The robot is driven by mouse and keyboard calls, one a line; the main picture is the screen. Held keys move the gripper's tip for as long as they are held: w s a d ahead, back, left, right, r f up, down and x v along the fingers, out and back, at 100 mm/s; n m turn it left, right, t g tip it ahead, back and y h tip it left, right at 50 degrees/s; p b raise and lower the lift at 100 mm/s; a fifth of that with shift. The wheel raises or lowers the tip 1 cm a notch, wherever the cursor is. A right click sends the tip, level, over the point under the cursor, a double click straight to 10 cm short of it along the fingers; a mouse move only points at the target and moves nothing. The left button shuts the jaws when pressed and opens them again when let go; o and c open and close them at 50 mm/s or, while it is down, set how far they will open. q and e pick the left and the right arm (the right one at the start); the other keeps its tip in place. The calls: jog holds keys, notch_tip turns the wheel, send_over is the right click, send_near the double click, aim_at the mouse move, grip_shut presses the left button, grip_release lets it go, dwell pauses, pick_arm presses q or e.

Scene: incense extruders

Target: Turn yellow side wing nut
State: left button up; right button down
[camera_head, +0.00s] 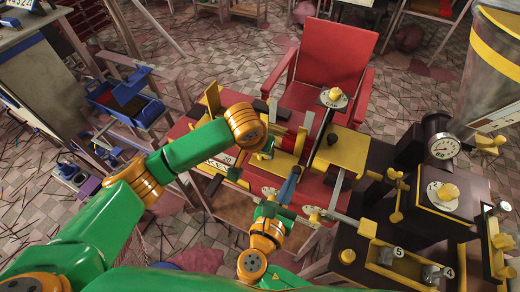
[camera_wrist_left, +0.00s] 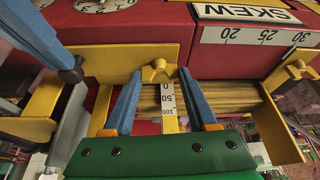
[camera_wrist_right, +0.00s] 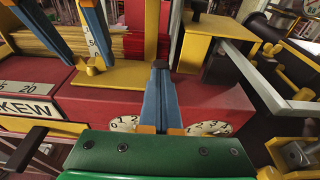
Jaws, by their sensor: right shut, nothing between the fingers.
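A yellow wing nut (camera_wrist_left: 155,71) sits on the yellow side plate (camera_wrist_left: 105,62) of the red machine, above a stack of yellowish sticks. It also shows in the right wrist view (camera_wrist_right: 93,66). My left gripper (camera_wrist_left: 158,74) is open, with its blue fingers to either side of the wing nut. I cannot tell whether they touch it. In the head view the left fingers are mostly hidden by the wrist. My right gripper (camera_head: 295,172) is shut and empty, its fingertips (camera_wrist_right: 160,66) pointing at the red machine to the right of the wing nut.
A second yellow wing nut (camera_wrist_left: 298,66) is on the other side plate. Numbered white dials (camera_wrist_right: 125,123) lie under the right fingers. A dark machine with a round gauge (camera_head: 444,147) and yellow knobs stands at the right. A red chair (camera_head: 335,55) is behind.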

pick_arm(q)
jog(key=o, duration=0.4)
jog(key=v, duration=1.2)
jog(key=v, duration=1.2)
jog(key=shift+s, duration=0.15)
jog(key=shift+r, duration=0.15)
